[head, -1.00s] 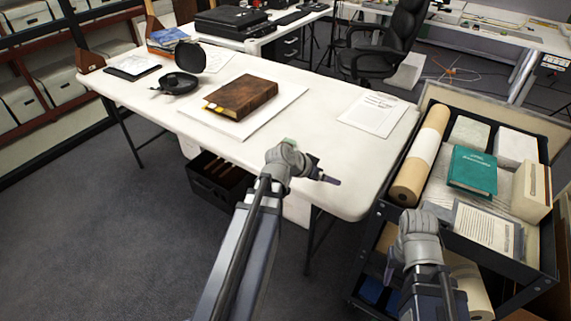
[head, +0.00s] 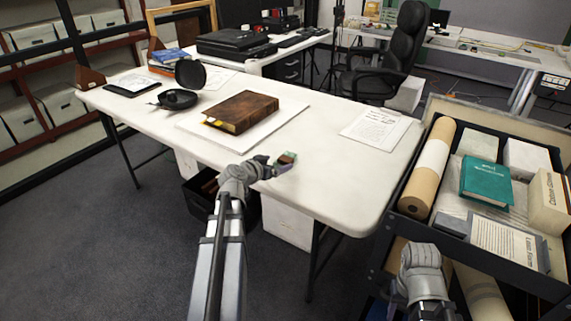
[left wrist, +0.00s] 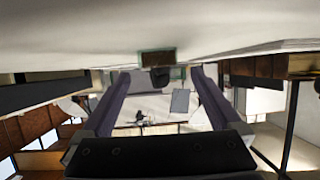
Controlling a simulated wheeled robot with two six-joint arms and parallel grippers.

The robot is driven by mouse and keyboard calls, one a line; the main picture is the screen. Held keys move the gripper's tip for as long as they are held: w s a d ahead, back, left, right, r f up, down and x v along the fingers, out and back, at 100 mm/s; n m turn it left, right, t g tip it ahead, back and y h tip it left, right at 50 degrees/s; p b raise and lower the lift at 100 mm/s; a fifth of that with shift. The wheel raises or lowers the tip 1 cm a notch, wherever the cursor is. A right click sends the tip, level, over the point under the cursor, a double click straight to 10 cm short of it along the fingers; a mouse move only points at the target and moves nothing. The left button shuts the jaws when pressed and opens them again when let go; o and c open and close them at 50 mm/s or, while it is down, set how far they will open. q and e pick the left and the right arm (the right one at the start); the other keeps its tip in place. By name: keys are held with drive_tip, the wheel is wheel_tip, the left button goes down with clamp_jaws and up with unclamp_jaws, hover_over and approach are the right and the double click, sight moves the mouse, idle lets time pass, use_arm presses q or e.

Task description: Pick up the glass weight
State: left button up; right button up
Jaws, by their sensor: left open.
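The glass weight (head: 288,157) is a small clear block with green edges and a brownish middle. It sits on the white table (head: 345,185) near the front edge. My left gripper (head: 280,167) is open right beside the weight, low over the tabletop. The left wrist view looks upside down, with the table at the top; the weight (left wrist: 158,54) shows there ahead, between the lines of the two spread fingers (left wrist: 158,85). I cannot tell whether a finger touches it. My right arm is at the lower right of the head view; its fingers are not clear.
A brown book (head: 243,111) lies on a white board behind the weight. A black round case (head: 178,98) stands further left, and a paper sheet (head: 376,128) lies to the right. A cart (head: 540,285) with a paper roll (head: 428,165) and a green book (head: 487,183) stands at right.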

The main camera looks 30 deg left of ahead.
sight(284, 160)
use_arm(q)
drive_tip(key=shift+b+x, duration=0.9)
drive_tip(key=shift+x, duration=1.75)
drive_tip(key=shift+r, duration=0.1)
drive_tip(key=shift+s, duration=0.1)
clamp_jaws()
